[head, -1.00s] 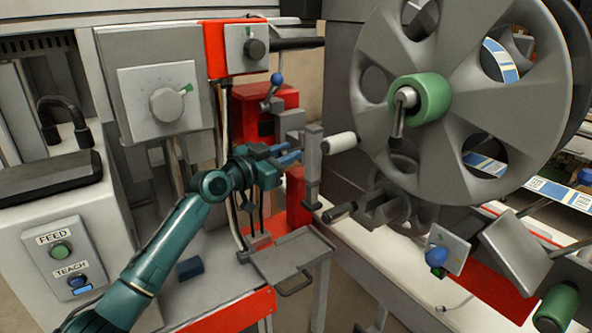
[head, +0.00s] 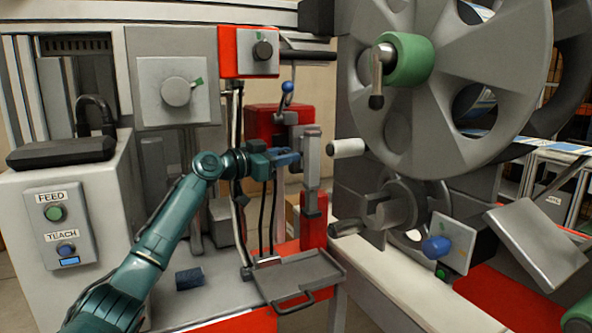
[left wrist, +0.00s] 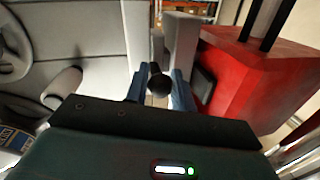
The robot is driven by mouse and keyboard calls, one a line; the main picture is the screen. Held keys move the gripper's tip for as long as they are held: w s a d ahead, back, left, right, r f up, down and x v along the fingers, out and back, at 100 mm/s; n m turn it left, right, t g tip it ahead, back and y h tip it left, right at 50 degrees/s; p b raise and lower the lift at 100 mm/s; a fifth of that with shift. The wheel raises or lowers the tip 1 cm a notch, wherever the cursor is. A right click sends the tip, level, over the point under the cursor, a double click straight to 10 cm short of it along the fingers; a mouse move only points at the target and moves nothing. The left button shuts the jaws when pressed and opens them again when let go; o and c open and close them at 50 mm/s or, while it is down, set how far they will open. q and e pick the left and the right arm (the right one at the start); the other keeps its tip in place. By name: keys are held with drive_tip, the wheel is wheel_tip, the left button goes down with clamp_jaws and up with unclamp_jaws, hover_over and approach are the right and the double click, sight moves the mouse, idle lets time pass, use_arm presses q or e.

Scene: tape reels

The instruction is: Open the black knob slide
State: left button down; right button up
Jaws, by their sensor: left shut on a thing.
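The slide (head: 312,160) is a grey upright block on the red machine, right of my left gripper in the head view. Its black knob (left wrist: 159,82) shows in the left wrist view, between the two blue fingers. My left gripper (head: 294,157) is shut on this knob, reaching the slide from the left. In the left wrist view the fingers (left wrist: 160,90) hold the knob from both sides, in front of a grey block. In the head view the fingers hide the knob. My right gripper is not in view.
A large grey reel (head: 450,100) with a green hub stands to the right. A white roller (head: 346,148) sits close right of the slide. A grey tray (head: 300,280) with a handle is below. A blue-knobbed lever (head: 287,88) stands just above my gripper.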

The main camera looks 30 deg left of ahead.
use_arm(q)
drive_tip(key=shift+w+a+f, duration=0.1)
drive_tip(key=shift+f, duration=0.1)
drive_tip(key=shift+a, duration=0.1)
drive_tip(key=c, duration=1.3)
unclamp_jaws()
drive_tip(key=shift+a, duration=0.1)
drive_tip(key=shift+o, duration=0.6)
drive_tip(key=shift+r, duration=0.15)
